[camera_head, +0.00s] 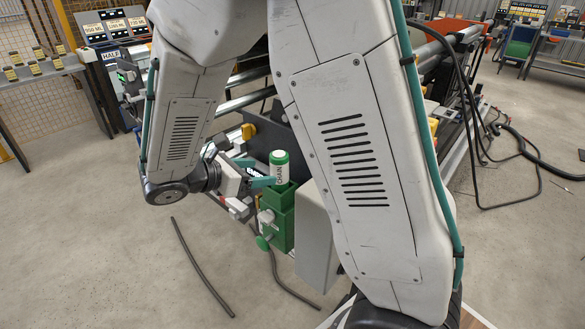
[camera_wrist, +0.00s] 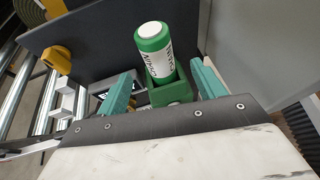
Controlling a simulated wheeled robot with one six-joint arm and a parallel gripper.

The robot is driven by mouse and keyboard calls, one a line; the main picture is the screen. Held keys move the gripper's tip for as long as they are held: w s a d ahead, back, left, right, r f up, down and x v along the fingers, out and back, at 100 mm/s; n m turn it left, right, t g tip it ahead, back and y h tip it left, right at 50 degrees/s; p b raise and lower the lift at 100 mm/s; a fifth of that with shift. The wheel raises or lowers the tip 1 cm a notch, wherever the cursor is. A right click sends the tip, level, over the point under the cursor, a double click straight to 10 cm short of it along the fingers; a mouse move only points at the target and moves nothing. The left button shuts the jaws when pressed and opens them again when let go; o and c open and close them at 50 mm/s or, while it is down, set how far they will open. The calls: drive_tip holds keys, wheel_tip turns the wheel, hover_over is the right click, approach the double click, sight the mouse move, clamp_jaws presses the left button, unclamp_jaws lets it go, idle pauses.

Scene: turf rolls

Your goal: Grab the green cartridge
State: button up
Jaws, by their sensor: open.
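The green cartridge (camera_head: 279,167) has a white label with dark lettering and a white cap with a green ring. It stands upright in a green holder (camera_head: 276,218), its upper part showing above the rim. In the wrist view the cartridge (camera_wrist: 155,53) leans slightly in the picture, its base inside the holder (camera_wrist: 172,92). My gripper (camera_head: 263,172) is open, its teal fingers reaching toward the cartridge from the left. In the wrist view the fingers of my gripper (camera_wrist: 162,85) lie on either side of the cartridge, with gaps on both sides. I see no clear contact.
A dark panel (camera_wrist: 85,45) stands behind the cartridge, with a yellow knob (camera_wrist: 57,58) on it. A grey box (camera_head: 314,238) stands right beside the holder. Metal rollers (camera_wrist: 15,75) lie to the left. Dark hoses (camera_head: 200,268) lie on the open floor.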

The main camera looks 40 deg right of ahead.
sight(272, 170)
drive_tip(key=x, duration=0.8)
drive_tip(key=shift+w+r, duration=0.1)
drive_tip(key=shift+w, duration=0.1)
drive_tip(key=c, duration=1.4)
